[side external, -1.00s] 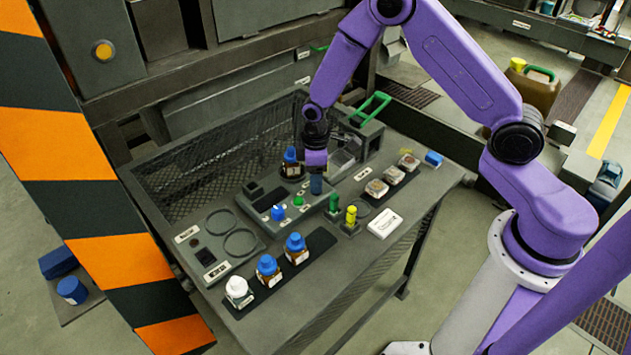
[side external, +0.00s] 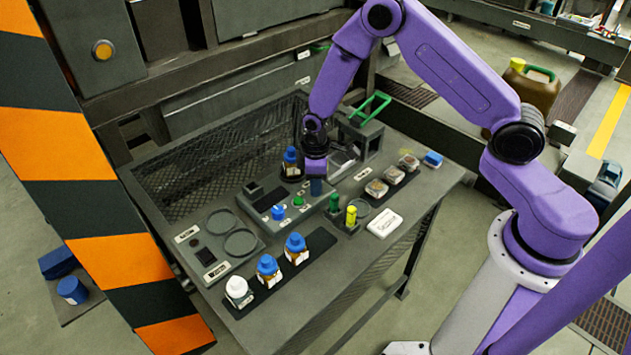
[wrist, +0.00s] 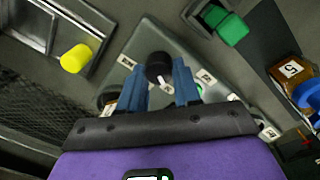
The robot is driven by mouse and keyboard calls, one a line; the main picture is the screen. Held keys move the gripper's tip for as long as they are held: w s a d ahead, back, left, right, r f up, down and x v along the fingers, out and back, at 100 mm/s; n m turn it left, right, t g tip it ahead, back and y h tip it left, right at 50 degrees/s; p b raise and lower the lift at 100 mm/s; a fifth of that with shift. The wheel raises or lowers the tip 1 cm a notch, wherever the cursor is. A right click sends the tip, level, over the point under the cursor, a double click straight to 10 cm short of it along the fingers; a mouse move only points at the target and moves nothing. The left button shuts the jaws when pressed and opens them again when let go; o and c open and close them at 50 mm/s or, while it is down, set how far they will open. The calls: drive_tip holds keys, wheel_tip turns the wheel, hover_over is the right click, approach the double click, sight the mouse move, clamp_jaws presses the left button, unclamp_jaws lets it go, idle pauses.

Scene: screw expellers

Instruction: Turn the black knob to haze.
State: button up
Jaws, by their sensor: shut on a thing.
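The black knob (wrist: 160,67) shows in the wrist view on a grey panel (wrist: 145,30), with a white pointer mark on it. My gripper (wrist: 166,78) has its two blue fingers shut on the knob, one on each side. In the side view my gripper (side external: 316,187) points straight down at the panel's right part, and its fingers hide the knob. Small white labels sit around the knob, one at its left (wrist: 126,61) and one at its right (wrist: 205,76). Their words are too small to read.
A blue knob (side external: 279,212) and a green button (side external: 298,201) sit left of my gripper on the panel. A blue-capped bottle (side external: 291,160) stands behind. Several bottles stand on a black mat (side external: 320,240) at the front.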

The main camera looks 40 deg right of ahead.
drive_tip(key=m, duration=0.5)
drive_tip(key=shift+m, duration=0.4)
drive_tip(key=m, duration=0.5)
drive_tip(key=shift+w+d+m, duration=0.1)
drive_tip(key=shift+m, duration=0.2)
drive_tip(key=shift+g, duration=0.3)
drive_tip(key=o, duration=1.1)
drive_tip(key=shift+c, duration=0.2)
wheel_tip(320, 180, up, 18)
drive_tip(key=shift+a+f, duration=0.25)
drive_tip(key=shift+a, duration=0.1)
